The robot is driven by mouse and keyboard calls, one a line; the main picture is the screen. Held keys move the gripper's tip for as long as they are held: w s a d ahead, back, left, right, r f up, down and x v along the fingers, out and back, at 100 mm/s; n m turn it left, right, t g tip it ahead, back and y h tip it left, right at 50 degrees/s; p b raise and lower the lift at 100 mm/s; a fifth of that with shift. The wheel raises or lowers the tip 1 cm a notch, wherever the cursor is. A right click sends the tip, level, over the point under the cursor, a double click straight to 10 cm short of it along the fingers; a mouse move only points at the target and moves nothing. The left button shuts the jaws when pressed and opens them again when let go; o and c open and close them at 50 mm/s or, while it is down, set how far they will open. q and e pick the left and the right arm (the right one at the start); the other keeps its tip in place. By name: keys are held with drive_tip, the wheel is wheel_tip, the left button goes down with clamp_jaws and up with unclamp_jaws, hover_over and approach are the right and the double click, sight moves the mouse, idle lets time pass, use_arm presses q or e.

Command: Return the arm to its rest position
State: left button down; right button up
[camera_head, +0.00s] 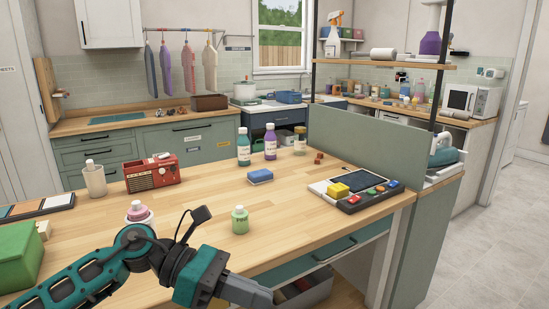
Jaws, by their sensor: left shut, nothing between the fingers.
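My left arm comes in from the lower left in the head view, teal and black, and reaches over the near edge of the wooden table (200,215). My left gripper (262,294) is at the bottom middle, in front of the table's near edge and pointing down to the right. Its grey fingers are together with nothing between them. A small green bottle (240,220) stands on the table just beyond the gripper. A pink-and-white bottle (138,211) stands right behind the forearm. My right gripper is not in view.
A green box (18,255) sits at left. A control panel (355,194) lies at right before a green divider (360,143). A grey bin (303,295) sits below the drawer.

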use_arm(q)
drive_tip(key=s+a+f+m+t+y, duration=0.1)
drive_tip(key=a+f+m+t+y, duration=0.35)
drive_tip(key=f+m+t, duration=0.7)
drive_tip(key=a+f+m+t+y, duration=0.45)
drive_tip(key=f+m+t, duration=0.2)
drive_tip(key=m, duration=1.05)
drive_tip(key=s+a+f+n+g+y, duration=0.3)
drive_tip(key=s+f+n, duration=0.4)
drive_tip(key=s+f, duration=0.3)
drive_tip(key=a+g, duration=0.1)
drive_tip(key=a, duration=0.1)
drive_tip(key=shift+s+a+g, duration=0.15)
drive_tip(key=shift+a+g, duration=0.15)
drive_tip(key=shift+a+n, duration=0.1)
drive_tip(key=shift+n, duration=0.15)
